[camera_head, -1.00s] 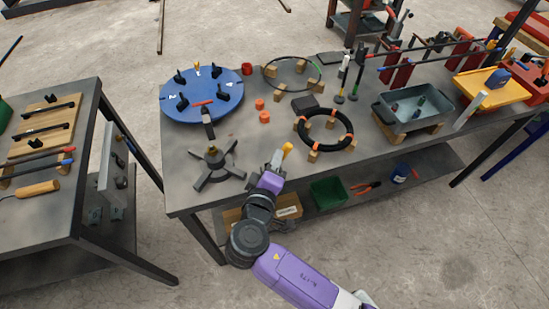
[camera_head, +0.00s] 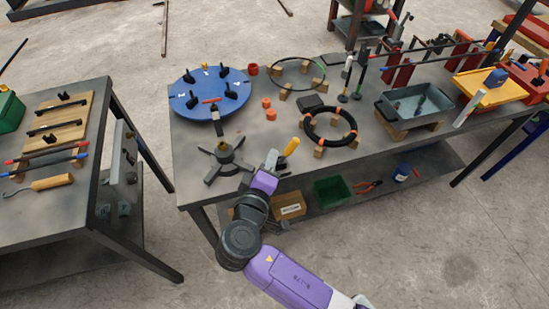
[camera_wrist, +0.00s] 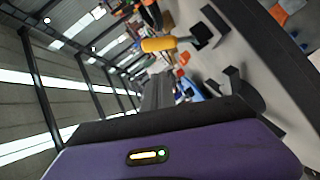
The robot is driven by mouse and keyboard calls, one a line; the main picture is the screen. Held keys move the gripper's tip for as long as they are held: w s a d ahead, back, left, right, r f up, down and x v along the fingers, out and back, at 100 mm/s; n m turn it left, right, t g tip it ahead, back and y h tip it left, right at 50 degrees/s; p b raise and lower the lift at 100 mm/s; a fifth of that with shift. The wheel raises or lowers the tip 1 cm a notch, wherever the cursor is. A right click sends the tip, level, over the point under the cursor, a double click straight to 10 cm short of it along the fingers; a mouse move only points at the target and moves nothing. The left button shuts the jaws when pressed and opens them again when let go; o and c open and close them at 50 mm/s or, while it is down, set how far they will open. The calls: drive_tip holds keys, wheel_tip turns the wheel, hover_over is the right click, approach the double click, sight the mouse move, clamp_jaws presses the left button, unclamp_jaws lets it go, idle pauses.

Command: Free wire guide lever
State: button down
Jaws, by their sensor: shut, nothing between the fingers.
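A yellow-orange handle (camera_head: 291,147), probably the wire guide lever, stands tilted near the front edge of the table, just right of my gripper. In the wrist view the yellow handle (camera_wrist: 159,45) joins a thin stem that leads to a dark block (camera_wrist: 203,33). My gripper (camera_head: 271,159) is shut and empty, beside the handle and apart from it in the head view. Its grey fingers (camera_wrist: 157,90) also show in the wrist view, below the handle. The lever's foot is hidden in the head view behind my gripper.
A dark spider-legged base (camera_head: 225,157) stands left of my gripper. A black ring on wooden blocks (camera_head: 330,125) lies to the right. A blue round board (camera_head: 209,94), orange pieces (camera_head: 269,109) and a grey tray (camera_head: 413,103) are farther back. The grey table (camera_head: 197,140) has bare patches between them.

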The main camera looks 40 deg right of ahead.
drive_tip(key=b+v, duration=0.1)
drive_tip(key=v, duration=0.7)
drive_tip(key=shift+d+r, duration=0.1)
drive_tip(key=shift+r, duration=0.05)
